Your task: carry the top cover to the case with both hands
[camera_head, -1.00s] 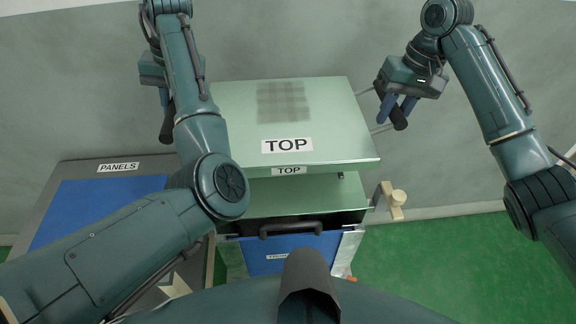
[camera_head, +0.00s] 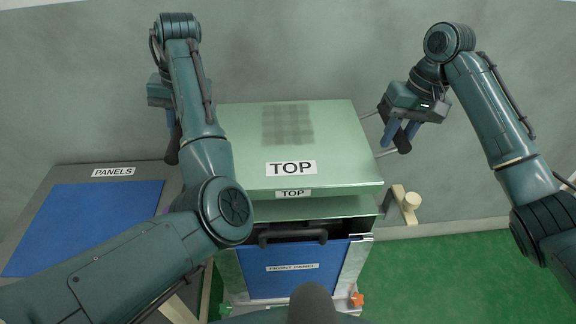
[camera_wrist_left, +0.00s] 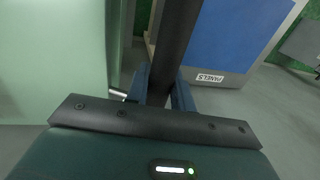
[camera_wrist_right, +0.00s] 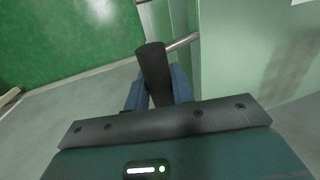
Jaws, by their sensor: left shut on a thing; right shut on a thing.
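The top cover (camera_head: 235,150) is a pale green panel with a TOP label and a grey vent patch. It hangs over the case (camera_head: 358,262), with a gap showing at the front. My right gripper (camera_head: 402,133) is shut on the cover's right black handle, which also shows in the right wrist view (camera_wrist_right: 153,65). My left gripper (camera_wrist_left: 160,88) is shut on the left black handle (camera_wrist_left: 176,45); in the head view my arm partly hides it. The case has a blue front panel (camera_head: 285,285) and a dark handle (camera_head: 292,236).
A grey table (camera_head: 75,177) with a blue PANELS surface stands at the left. A beige knobbed clamp (camera_head: 408,203) sits at the case's right side, and an orange knob (camera_head: 357,299) is low at its front right corner. Green floor (camera_head: 445,275) is clear at the right.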

